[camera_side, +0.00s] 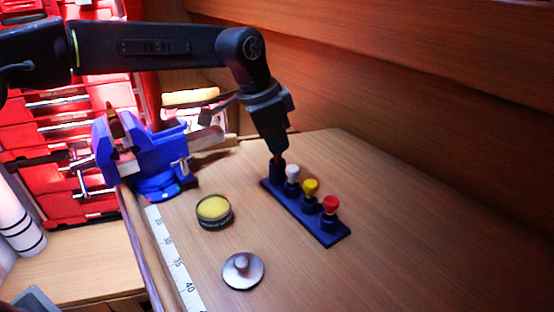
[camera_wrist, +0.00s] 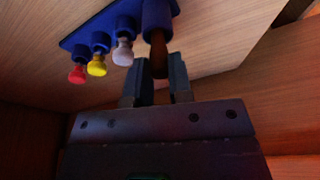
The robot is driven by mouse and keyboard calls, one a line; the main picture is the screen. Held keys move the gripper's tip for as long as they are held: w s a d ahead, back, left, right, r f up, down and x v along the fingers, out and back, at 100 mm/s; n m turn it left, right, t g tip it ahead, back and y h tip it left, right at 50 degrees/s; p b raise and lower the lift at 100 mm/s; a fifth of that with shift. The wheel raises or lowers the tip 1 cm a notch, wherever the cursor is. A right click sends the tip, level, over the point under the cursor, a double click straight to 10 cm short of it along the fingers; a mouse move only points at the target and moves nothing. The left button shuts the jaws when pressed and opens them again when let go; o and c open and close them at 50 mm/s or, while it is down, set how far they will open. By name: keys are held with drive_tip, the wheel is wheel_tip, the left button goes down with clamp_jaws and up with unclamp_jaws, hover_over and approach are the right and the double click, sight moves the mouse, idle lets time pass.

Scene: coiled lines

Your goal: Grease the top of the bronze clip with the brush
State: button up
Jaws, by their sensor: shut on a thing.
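My gripper (camera_side: 278,153) is at the far end of a blue rack (camera_side: 333,239), its fingers shut on the brown handle of a brush (camera_wrist: 158,41). The handle stands upright in the end socket of the rack; its lower part is hidden in the socket. The wrist view shows my gripper (camera_wrist: 159,66) with one finger on each side of the handle. The bronze clip (camera_side: 116,124) stands upright in the jaws of a blue vise (camera_side: 146,150) at the left. An open round tin of yellow grease (camera_side: 213,207) sits on the table between vise and rack.
White, yellow (camera_side: 311,187) and red (camera_side: 331,204) knobbed tools stand in the rack beside the brush. A silver lid (camera_side: 243,270) lies near the front, by a measuring strip (camera_side: 179,264). A wooden wall (camera_side: 420,110) rises behind. The table's right side is clear.

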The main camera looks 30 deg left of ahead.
clamp_jaws()
drive_tip(key=shift+r, duration=3.3)
drive_tip(key=s+d+f, duration=0.1)
drive_tip(key=s+f, duration=0.1)
drive_tip(key=s, duration=0.6)
drive_tip(key=s+d+f+n, duration=0.1)
drive_tip(key=s+f, duration=0.2)
drive_tip(key=s, duration=0.5)
drive_tip(key=shift+d, duration=0.4)
